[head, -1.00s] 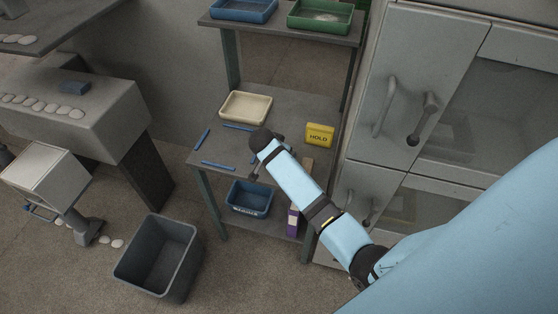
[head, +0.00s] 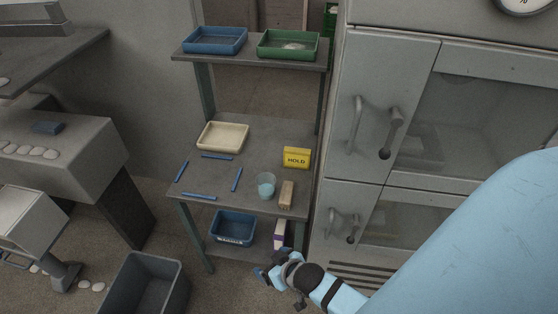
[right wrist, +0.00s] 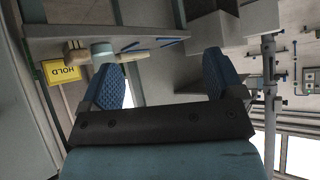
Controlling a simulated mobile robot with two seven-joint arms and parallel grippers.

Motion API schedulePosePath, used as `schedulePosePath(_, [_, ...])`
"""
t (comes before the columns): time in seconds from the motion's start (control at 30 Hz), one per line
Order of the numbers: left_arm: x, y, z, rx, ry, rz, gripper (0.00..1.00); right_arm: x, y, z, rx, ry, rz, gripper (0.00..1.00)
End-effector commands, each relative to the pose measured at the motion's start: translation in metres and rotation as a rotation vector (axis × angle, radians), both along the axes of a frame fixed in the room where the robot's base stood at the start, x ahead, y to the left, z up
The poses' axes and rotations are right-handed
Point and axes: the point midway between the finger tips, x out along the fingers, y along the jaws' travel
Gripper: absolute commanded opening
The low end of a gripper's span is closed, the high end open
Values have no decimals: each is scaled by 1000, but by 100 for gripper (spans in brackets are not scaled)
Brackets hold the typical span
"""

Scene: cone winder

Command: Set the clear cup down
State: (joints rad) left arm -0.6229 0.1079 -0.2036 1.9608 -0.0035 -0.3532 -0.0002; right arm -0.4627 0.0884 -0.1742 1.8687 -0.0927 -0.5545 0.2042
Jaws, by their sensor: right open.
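The clear cup (head: 265,186) stands upright on the middle shelf of the rack, near its front edge. It looks to hold something pale blue. It stands right of several blue strips (head: 237,180) that mark out a rough square, outside that square. My right gripper (head: 270,274) is open and empty, below and in front of the shelf edge, apart from the cup. In the right wrist view its two blue pads (right wrist: 163,80) stand wide apart with nothing between them. My left gripper is not in view.
A brown-topped block (head: 286,195) stands close right of the cup, with a yellow HOLD sign (head: 297,158) behind. A cream tray (head: 222,137) sits at the back. The square between the strips is bare. A blue bin (head: 233,228) is below; a cabinet (head: 380,110) stands right.

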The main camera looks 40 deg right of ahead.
Motion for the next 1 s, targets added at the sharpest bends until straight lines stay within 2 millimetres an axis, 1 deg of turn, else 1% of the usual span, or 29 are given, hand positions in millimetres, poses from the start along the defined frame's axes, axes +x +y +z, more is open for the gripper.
schedulePosePath(0.03, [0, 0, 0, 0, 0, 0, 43, -21, 7, 5, 0, -32, 47, 87])
schedulePosePath(0.1, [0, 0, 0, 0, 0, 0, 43, -40, 15, 12, -5, -78, 95, 87])
schedulePosePath(0.23, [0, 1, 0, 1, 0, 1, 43, -57, 22, 22, -11, -129, 139, 87])
schedulePosePath(0.33, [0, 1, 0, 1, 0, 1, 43, -59, 24, 25, -12, -141, 147, 87])
schedulePosePath(1.0, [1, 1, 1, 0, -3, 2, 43, -58, 24, 24, -12, -138, 146, 87])
